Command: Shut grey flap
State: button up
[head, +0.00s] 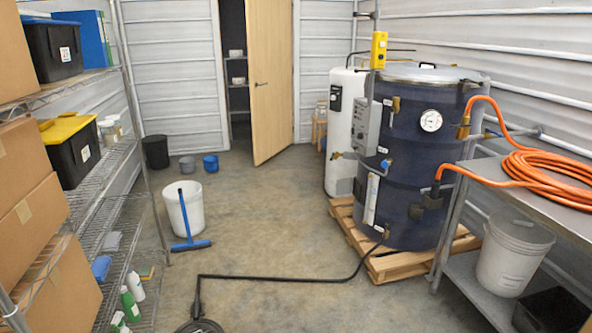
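I cannot pick out a grey flap with certainty in the head view. A large dark blue drum (405,210) stands upright on a wooden pallet at the right of centre. A grey round lid (425,74) lies on its top and looks closed. A grey control box (366,128) is on the drum's left side; whether it has a flap is too small to tell. My gripper is not in view.
Wire shelves (100,170) with boxes line the left. A white bucket (185,212) and blue squeegee (190,243) stand mid-floor. A black hose (290,278) crosses the floor to the drum. A grey bench (535,187) with an orange hose (545,165) is at right. A wooden door (270,85) stands ajar.

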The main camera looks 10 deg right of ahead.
aim_at(343, 186)
jog(key=i, duration=5.85)
